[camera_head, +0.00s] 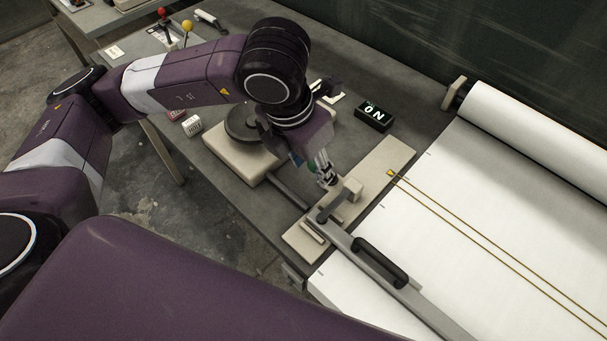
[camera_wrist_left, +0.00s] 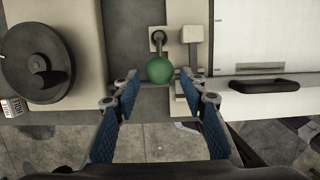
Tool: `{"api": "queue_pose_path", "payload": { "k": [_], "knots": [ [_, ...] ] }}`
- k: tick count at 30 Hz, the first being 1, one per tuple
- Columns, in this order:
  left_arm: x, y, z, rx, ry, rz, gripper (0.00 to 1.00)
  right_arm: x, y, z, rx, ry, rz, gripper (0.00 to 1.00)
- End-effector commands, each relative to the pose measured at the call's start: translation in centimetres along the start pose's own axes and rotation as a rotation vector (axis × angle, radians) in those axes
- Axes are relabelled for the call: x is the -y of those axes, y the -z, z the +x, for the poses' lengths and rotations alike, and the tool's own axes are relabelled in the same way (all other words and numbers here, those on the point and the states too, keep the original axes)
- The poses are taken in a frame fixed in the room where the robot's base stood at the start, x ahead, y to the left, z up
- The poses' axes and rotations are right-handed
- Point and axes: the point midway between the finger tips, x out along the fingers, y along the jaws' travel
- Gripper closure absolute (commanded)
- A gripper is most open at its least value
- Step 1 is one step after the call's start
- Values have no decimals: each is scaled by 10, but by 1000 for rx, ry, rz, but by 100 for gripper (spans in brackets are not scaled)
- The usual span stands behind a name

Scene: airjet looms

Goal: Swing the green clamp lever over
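The green clamp lever shows in the left wrist view as a round green ball knob (camera_wrist_left: 160,70) on a short arm from a pivot (camera_wrist_left: 157,38) on a beige plate. In the left wrist view the gripper (camera_wrist_left: 158,82) is open, one blue-padded finger each side of the knob. I cannot tell whether either finger touches it. My right gripper is in neither view.
A beige block (camera_head: 351,188) stands close beside the lever. A metal bar with a black handle (camera_head: 380,262) runs along the white cloth (camera_head: 480,215). A black disc (camera_head: 243,124) on a beige base and an ON sign (camera_head: 374,116) are nearby.

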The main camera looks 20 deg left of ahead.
Motion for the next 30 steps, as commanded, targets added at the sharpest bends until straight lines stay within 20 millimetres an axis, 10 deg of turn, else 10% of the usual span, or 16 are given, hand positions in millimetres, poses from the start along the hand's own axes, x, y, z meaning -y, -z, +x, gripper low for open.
{"api": "queue_pose_path", "payload": {
  "k": [30],
  "knots": [
    [0,-19,-67,5,0,-1,57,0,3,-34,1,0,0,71]
  ]
}}
